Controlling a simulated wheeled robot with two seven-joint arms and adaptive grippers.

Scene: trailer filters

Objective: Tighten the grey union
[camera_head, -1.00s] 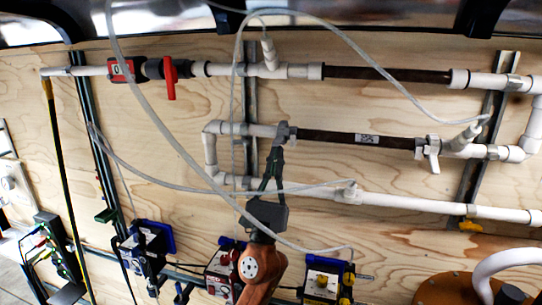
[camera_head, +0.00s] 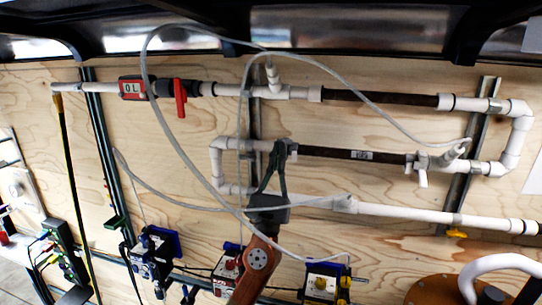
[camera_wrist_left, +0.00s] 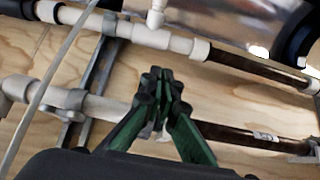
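The grey union (camera_head: 293,148) joins the white pipe to the left end of the middle dark filter tube (camera_head: 345,153). My left gripper (camera_head: 280,148) reaches up to it from below, and its dark fingers cover most of it. In the left wrist view my left gripper (camera_wrist_left: 163,85) has its green-sided fingers drawn close together across the pipe joint, with a small pale piece between them. They appear shut on the union, though the contact is largely hidden. My right gripper is not in view.
A similar winged fitting (camera_head: 422,163) is at the tube's right end. A red-handled valve (camera_head: 180,95) and digital meter (camera_head: 133,88) sit on the upper pipe. Clear hoses (camera_head: 190,160) loop in front of the board near my left arm. Blue pump boxes (camera_head: 155,255) stand below.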

